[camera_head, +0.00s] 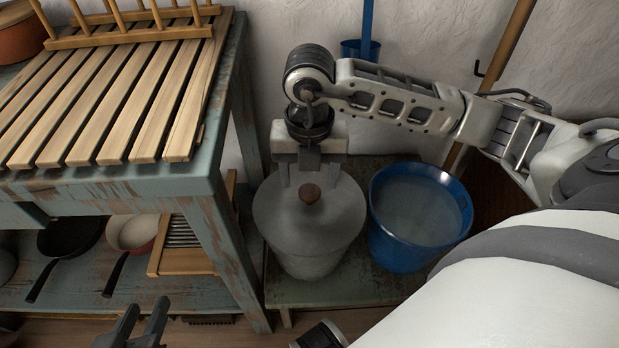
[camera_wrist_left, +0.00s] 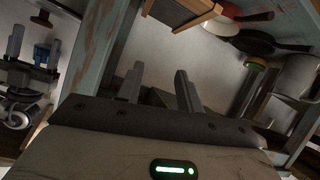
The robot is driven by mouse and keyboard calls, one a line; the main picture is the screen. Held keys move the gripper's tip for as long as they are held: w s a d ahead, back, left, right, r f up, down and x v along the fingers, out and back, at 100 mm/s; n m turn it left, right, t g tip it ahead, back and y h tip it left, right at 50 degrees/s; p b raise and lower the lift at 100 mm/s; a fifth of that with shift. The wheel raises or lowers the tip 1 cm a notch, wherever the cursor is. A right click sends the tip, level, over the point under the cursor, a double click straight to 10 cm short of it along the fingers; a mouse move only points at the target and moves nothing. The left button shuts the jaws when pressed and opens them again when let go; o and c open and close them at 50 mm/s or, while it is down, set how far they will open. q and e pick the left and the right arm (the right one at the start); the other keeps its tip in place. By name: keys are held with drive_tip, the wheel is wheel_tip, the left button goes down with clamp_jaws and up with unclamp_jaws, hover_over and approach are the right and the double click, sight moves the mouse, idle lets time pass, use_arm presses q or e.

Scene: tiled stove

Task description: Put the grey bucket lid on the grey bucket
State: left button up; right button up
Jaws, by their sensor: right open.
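The grey bucket (camera_head: 312,264) stands on a low green stand beside the blue bucket. My right gripper (camera_head: 309,178) is open just above the lid, pointing down. Its fingers are to either side of the knob and apart from it in the picture. My left gripper (camera_head: 144,322) is low at the front left, away from the bucket. Its fingers are apart and empty, also in the left wrist view (camera_wrist_left: 160,82).
A blue bucket (camera_head: 377,218) of water stands right of the grey bucket. A worn slatted table (camera_head: 110,181) is on the left, with pans (camera_head: 74,237) and a wooden washboard (camera_head: 183,261) on its lower shelf. The wall is close behind.

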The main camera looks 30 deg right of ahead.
use_arm(q)
drive_tip(key=f+g+p, duration=0.1)
drive_tip(key=a+f+g+y+p, duration=0.1)
drive_tip(key=p, duration=0.1)
drive_tip(key=shift+s+a+f, duration=0.1)
drive_tip(key=shift+s+f, duration=0.1)
drive_tip(key=shift+f, duration=0.1)
use_arm(e)
wheel_tip(320, 180, up, 13)
drive_tip(key=shift+r, duration=0.2)
